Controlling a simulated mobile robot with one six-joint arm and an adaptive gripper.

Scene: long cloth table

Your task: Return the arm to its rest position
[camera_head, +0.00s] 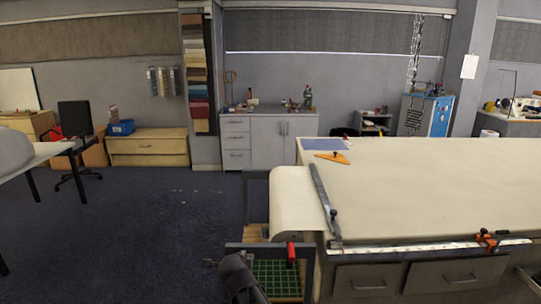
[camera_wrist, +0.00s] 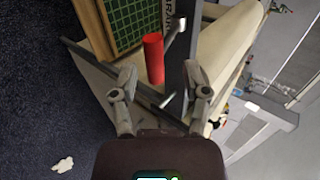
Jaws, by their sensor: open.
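In the wrist view my gripper (camera_wrist: 160,76) is open, its two fingers spread apart with nothing held between them. A red cylinder (camera_wrist: 153,58) shows beyond the gap between the fingertips, beside a dark metal frame bar. It also shows in the head view (camera_head: 291,252), upright at the front left corner of the long table. In the head view a dark part of my arm is low in the picture, left of the red cylinder. The gripper's fingers cannot be made out clearly there.
The long cloth table (camera_head: 430,190) fills the right side, with a metal bar (camera_head: 324,200) along its left edge and an orange clamp (camera_head: 487,240) at its front. A green gridded mat (camera_head: 277,280) lies low beside it. Dark floor (camera_head: 150,235) at left is open.

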